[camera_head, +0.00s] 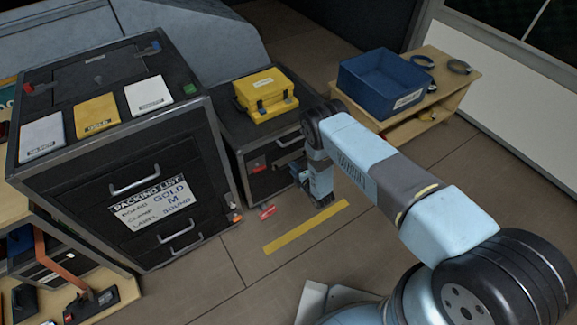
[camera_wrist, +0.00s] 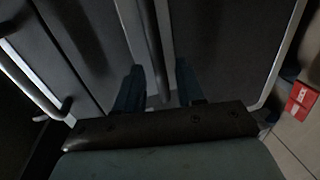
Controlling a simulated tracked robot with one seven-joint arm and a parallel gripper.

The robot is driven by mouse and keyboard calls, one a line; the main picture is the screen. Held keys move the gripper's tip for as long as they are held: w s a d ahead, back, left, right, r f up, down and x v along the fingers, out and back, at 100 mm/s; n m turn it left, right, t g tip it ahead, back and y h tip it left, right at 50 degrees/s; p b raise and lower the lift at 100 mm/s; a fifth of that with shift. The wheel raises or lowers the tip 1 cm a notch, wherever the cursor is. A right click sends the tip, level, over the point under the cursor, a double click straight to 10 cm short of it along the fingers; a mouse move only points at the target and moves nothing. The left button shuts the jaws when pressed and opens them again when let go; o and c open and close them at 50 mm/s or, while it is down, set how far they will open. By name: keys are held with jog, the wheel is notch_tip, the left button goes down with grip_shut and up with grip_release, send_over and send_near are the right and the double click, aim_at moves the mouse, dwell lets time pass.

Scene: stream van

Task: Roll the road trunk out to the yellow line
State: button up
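The road trunk (camera_head: 248,140), a low black case with grey metal edges, stands on the floor beside a taller black case. The yellow line (camera_head: 305,228) is a strip on the floor in front of it, with a gap of bare floor between. My gripper (camera_head: 288,166) is at the trunk's front face, pointing toward it. In the wrist view, two dark fingers (camera_wrist: 158,88) stand apart with a thin metal bar (camera_wrist: 153,45), seemingly a handle, between them. I see gaps on both sides of the bar. My wrist partly hides the trunk's front in the head view.
A yellow case (camera_head: 265,92) sits on the trunk. The taller black case (camera_head: 130,165), with a packing list, stands close on the left. A low wooden bench (camera_head: 455,85) with a blue bin (camera_head: 380,80) is right. A small red item (camera_head: 267,211) lies on the floor.

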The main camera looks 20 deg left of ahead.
jog(key=shift+x, duration=1.8)
grip_shut()
